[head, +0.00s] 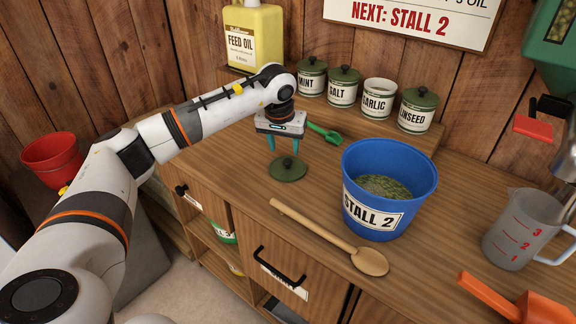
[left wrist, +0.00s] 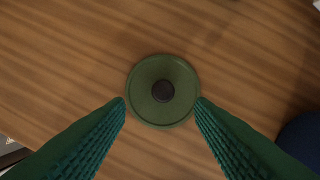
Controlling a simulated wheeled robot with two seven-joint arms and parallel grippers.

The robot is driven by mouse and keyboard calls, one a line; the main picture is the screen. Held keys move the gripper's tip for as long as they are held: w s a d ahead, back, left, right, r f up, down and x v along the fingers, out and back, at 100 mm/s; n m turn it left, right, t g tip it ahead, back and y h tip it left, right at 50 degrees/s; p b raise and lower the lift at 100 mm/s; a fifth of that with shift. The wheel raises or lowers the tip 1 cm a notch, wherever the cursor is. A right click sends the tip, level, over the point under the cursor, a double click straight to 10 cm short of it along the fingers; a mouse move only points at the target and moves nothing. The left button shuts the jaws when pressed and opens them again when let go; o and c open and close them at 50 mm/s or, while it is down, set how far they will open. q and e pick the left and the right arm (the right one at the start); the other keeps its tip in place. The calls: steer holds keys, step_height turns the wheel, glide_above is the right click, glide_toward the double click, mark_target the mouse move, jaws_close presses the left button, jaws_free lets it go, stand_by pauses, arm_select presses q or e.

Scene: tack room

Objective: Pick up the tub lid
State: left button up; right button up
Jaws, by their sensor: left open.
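The green tub lid (head: 288,172) lies flat on the wooden counter, its dark knob facing up. It also shows near the middle of the left wrist view (left wrist: 162,112). My left gripper (head: 284,147) is open and empty, pointing down above the lid. The GARLIC tub (head: 378,98) on the back shelf has no lid, while the MINT, SALT and LINSEED tubs have green ones. My right gripper is not in view.
A green scoop (head: 326,133) lies just behind the lid. A blue STALL 2 bucket (head: 370,219) with feed stands to the right, and a wooden spoon (head: 330,238) lies in front. A measuring jug (head: 520,240) and orange scoop (head: 520,308) are farther right. A FEED OIL jug (head: 250,40) stands behind.

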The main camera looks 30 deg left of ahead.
mark_target(288, 161)
arm_select(q)
steer(key=shift+w+f, duration=0.25)
steer(key=shift+f, duration=0.35)
steer(key=x, duration=0.3)
steer(key=shift+w+f+p, duration=0.15)
steer(key=shift+f+p, duration=0.15)
steer(key=shift+p, duration=0.05)
steer(key=shift+w+f, duration=0.2)
steer(key=shift+f, duration=0.25)
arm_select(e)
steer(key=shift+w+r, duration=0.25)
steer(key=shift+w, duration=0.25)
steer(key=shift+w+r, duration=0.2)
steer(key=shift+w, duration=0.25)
arm_select(q)
steer(key=c, duration=1)
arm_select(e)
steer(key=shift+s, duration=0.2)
